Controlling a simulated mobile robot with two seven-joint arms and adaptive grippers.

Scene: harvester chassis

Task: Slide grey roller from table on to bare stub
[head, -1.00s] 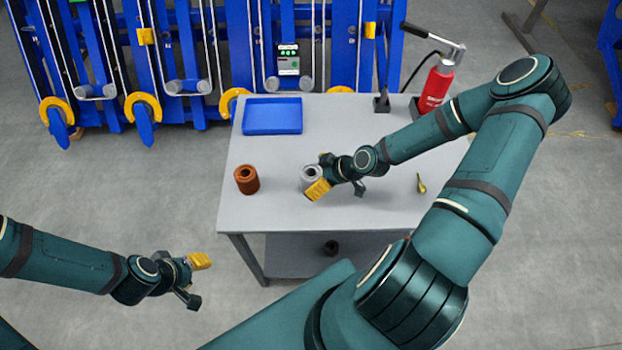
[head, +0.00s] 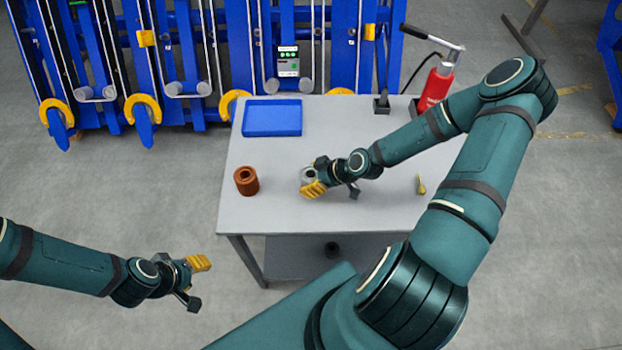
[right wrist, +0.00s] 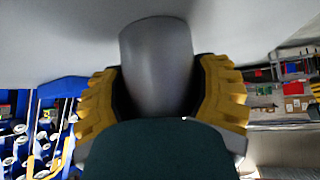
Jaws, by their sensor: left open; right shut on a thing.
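The grey roller (head: 309,174) stands upright on the grey table (head: 270,212), mostly hidden in the head view by my right gripper (head: 314,178). In the right wrist view the roller (right wrist: 156,62) is between the yellow fingers of the right gripper (right wrist: 158,95), which are shut on it from both sides. My left gripper (head: 196,283) is open and empty, low at the left, in front of the table and apart from it. The blue chassis (head: 190,50) stands behind the table with several stubs low on its front. I cannot tell for sure which stub is bare.
A blue tray (head: 272,118) lies at the back left. A red bottle jack (head: 437,86) is at the back right corner, and a small brass item (head: 421,185) lies at the right.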

